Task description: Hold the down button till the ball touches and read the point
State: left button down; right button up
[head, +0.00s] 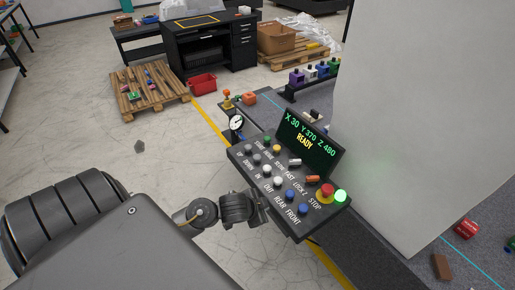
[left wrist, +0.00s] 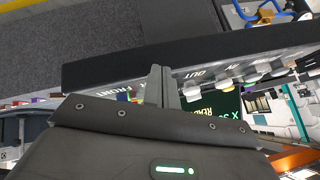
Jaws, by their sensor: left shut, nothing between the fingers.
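The dark control box (head: 243,166) stands tilted in the head view, with labelled buttons and a screen (head: 310,138) reading "X 30 Y 370 Z 480 READY". The grey down button (head: 256,159) is near its left end, beside the UP button (head: 248,147). My left gripper (head: 264,203) is shut and empty at the box's near edge, by the OUT and REAR labels and away from the down button. In the left wrist view the shut fingers (left wrist: 158,78) overlap the box's edge; contact cannot be told. I cannot make out the ball. My right gripper is not in view.
A red stop button (head: 326,190) and lit green lamp (head: 341,196) sit at the box's right end. A dial gauge (head: 236,122) is behind its left end. A large pale block (head: 420,110) fills the right. Open floor (head: 90,160) lies left.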

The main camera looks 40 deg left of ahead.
pick_arm(q)
jog(key=w+a+r, duration=0.1)
jog(key=w, duration=0.1)
jog(key=w+a+r+m+t, duration=0.1)
jog(key=w+r, duration=0.1)
jog(key=w+a+r+m, duration=0.1)
jog(key=w+a, duration=0.1)
jog(key=w, duration=0.1)
jog(key=shift+w+r+h, duration=0.1)
jog(key=shift+r+h, duration=0.2)
jog(key=shift+m+t+h, duration=0.3)
jog(key=shift+m, duration=0.6)
jog(key=w+a+r, duration=0.2)
jog(key=w+a, duration=0.2)
jog(key=shift+w+a+r, duration=0.25)
jog(key=shift+w+r, duration=0.1)
jog(key=shift+r, duration=0.05)
jog(key=w+a+r, duration=0.3)
jog(key=a+r, duration=0.3)
jog(key=a, duration=0.2)
jog(key=shift+w+a+m, duration=0.2)
jog(key=shift+m, duration=0.1)
jog(key=b, duration=0.8)
send_over(255, 157)
notch_tip(255, 157, down, 8)
jog(key=shift+s+r, duration=0.1)
jog(key=shift+r, duration=0.15)
jog(key=shift+a+f, duration=0.1)
jog(key=shift+f, duration=0.5)
